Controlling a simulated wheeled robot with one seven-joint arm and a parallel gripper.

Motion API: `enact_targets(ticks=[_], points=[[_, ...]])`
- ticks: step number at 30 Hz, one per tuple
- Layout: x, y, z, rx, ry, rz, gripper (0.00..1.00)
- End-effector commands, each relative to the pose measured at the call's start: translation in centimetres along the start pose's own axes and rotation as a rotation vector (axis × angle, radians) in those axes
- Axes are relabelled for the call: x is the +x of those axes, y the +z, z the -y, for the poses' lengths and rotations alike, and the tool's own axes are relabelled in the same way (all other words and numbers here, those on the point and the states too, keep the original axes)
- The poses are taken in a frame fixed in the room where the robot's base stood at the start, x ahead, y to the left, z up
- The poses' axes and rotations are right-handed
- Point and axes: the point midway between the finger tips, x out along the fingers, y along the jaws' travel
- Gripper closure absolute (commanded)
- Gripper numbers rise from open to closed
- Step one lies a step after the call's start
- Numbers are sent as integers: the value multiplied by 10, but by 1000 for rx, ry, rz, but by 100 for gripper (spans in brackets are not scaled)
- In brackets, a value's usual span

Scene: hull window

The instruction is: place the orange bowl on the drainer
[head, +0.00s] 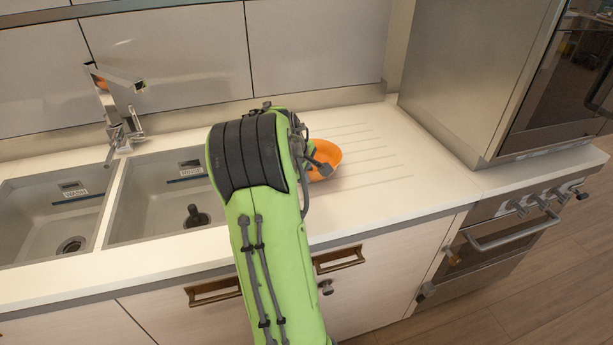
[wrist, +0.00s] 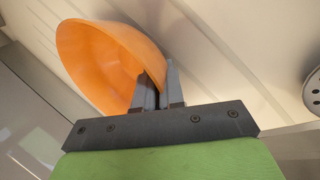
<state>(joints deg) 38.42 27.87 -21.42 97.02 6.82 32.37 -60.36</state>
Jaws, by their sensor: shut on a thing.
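The orange bowl (head: 324,158) shows partly from behind my green arm in the head view, over the ribbed drainer (head: 375,150) to the right of the sinks. In the wrist view the bowl (wrist: 100,60) is tilted in the picture, and my gripper (wrist: 160,80) is shut on its rim, one finger on each side of the wall. In the head view my arm hides the fingers and part of the bowl. I cannot tell whether the bowl touches the drainer surface.
Two grey sinks lie to the left, marked WASH (head: 70,205) and RINSE (head: 185,195), with a chrome tap (head: 122,110) behind them. A tall oven cabinet (head: 480,75) stands at the right. The drainer's right part is clear.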

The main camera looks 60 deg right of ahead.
Motion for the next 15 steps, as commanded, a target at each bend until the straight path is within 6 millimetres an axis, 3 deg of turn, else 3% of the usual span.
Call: enact_targets(ticks=[8, 9, 12, 15], points=[[1, 0, 0, 0, 2, -1, 100], [1, 0, 1, 0, 0, 0, 89], [1, 0, 0, 0, 0, 0, 73], [1, 0, 0, 0, 0, 0, 66]])
